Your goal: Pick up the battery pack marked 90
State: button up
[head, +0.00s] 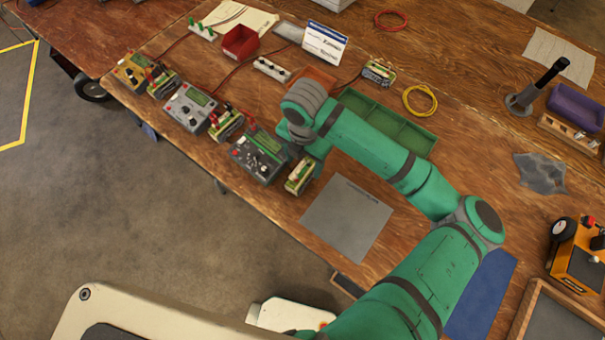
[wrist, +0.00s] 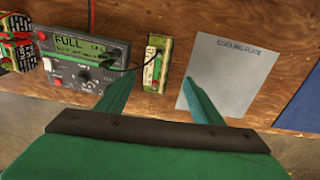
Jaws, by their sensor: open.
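A yellow-green battery pack (head: 300,176) stands on the bench just right of the nearest charger (head: 258,157). It also shows in the wrist view (wrist: 156,63), between and beyond my fingertips, with a dark lead running toward it from the charger. I cannot read a number on it. My gripper (wrist: 157,80) is open and empty, its two green fingers on either side of the pack in that view. Other similar packs stand beside the farther chargers (head: 226,123) (head: 161,82), and one lies farther back (head: 378,73). Their numbers are not legible.
The near charger's display (wrist: 85,47) reads FULL. A grey cooling plate (head: 346,218) lies right of the pack. A green divided tray (head: 412,136) sits behind my arm. More chargers (head: 190,106) line the bench's left edge. A blue mat (head: 483,295) lies right.

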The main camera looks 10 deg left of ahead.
aim_at(303, 172)
jog(key=shift+w+a+f, duration=0.1)
jog(key=shift+f, duration=1.9)
jog(key=shift+w+a+f, duration=0.1)
jog(key=shift+f, duration=1.85)
grip_shut()
